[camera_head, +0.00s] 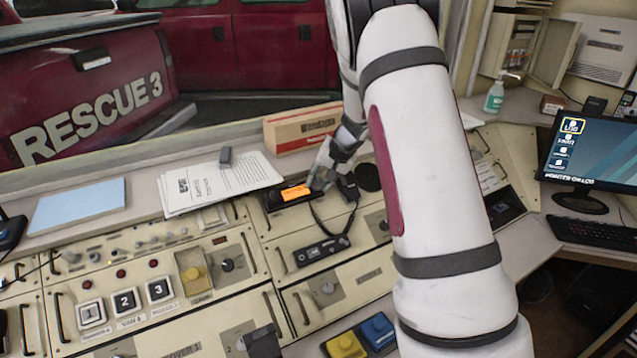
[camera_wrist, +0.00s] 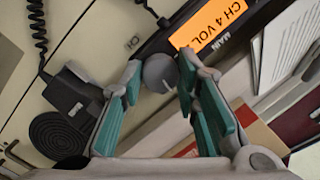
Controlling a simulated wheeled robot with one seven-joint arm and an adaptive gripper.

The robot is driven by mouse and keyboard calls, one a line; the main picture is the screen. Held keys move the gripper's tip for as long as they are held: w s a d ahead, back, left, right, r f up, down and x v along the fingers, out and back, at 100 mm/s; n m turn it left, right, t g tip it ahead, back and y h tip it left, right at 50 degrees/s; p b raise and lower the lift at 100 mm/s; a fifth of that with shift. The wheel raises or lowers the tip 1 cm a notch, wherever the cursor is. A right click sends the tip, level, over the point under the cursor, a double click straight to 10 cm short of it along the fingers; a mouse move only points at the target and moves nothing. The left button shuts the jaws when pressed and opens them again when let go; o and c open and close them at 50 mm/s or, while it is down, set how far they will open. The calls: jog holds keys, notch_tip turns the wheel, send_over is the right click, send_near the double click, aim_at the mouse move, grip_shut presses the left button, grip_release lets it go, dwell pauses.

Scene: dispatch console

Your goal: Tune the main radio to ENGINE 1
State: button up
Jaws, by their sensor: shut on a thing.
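The main radio (camera_head: 274,202) is a black unit on the sloped console, with an orange display (camera_head: 296,192). A round grey knob (camera_wrist: 158,72) is at the end of the radio. My gripper (camera_head: 322,177) is at the right end of the radio. In the wrist view its teal-padded fingers (camera_wrist: 162,76) are on either side of the knob, shut on it. In the head view the knob is hidden by the gripper.
A black handset microphone (camera_head: 347,187) with a cord is close to my gripper, beside a round speaker grille (camera_head: 368,178). A cardboard box (camera_head: 300,127) and papers (camera_head: 222,183) lie behind the radio. A black handheld unit (camera_head: 321,250) is below. My arm covers the console's right part.

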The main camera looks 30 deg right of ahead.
jog(key=shift+m, duration=0.4)
jog(key=o, duration=1.2)
jog(key=shift+c, duration=0.2)
jog(key=v, duration=1.2)
